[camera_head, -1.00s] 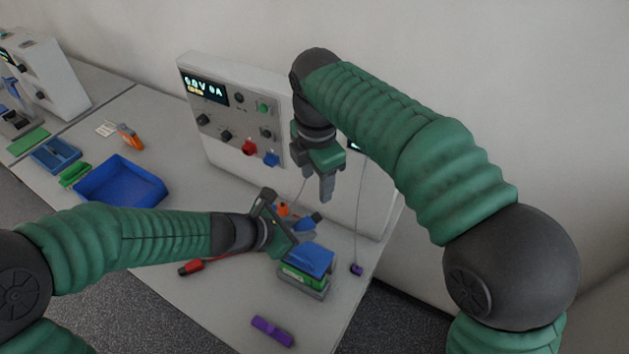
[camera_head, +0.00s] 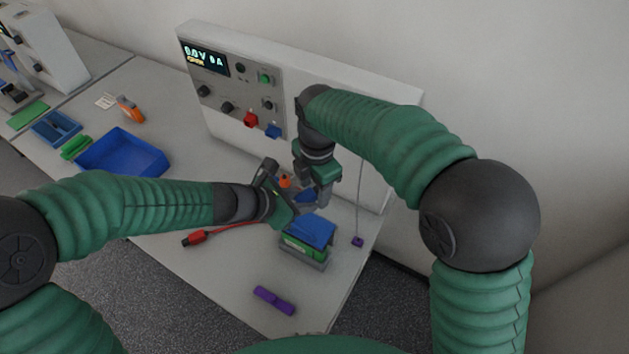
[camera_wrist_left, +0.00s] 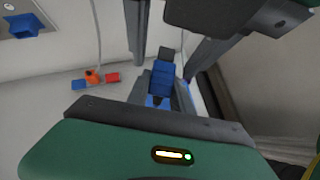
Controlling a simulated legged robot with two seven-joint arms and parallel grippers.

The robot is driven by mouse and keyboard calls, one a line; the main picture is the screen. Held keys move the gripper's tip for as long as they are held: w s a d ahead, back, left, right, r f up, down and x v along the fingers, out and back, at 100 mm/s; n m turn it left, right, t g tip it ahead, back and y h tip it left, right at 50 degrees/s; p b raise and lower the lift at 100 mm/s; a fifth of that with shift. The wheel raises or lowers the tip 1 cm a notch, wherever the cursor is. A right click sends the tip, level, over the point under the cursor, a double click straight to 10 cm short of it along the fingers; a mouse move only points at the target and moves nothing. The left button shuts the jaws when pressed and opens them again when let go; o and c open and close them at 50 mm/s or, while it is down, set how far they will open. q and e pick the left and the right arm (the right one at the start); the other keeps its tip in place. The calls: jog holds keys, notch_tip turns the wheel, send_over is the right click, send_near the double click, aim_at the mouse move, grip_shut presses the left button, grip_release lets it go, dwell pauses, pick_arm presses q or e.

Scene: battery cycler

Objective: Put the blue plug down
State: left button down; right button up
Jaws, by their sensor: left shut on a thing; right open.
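The blue plug (camera_head: 306,197) is between my two grippers in the head view, partly hidden. In the left wrist view the blue plug (camera_wrist_left: 162,78) shows between the fingers. My left gripper (camera_head: 297,208) is shut on it, just above and behind the blue-topped green block. My right gripper (camera_head: 321,204) is open and reaches down from above, close beside the plug. In the left wrist view its fingers stand on either side of the plug. I cannot tell whether they touch it.
The blue-topped green block (camera_head: 308,233) sits in a grey holder near the table edge. A red plug (camera_head: 194,239) and a purple piece (camera_head: 274,300) lie on the table. The cycler (camera_head: 235,100) stands behind with a blue socket (camera_head: 273,131). A blue tray (camera_head: 122,154) is at left.

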aim_at(316, 194)
jog(key=shift+w, duration=0.1)
grip_shut()
grip_release()
jog(key=shift+r, duration=0.1)
notch_tip(316, 194, up, 12)
jog(key=shift+s+d, duration=0.15)
jog(key=shift+s, duration=0.2)
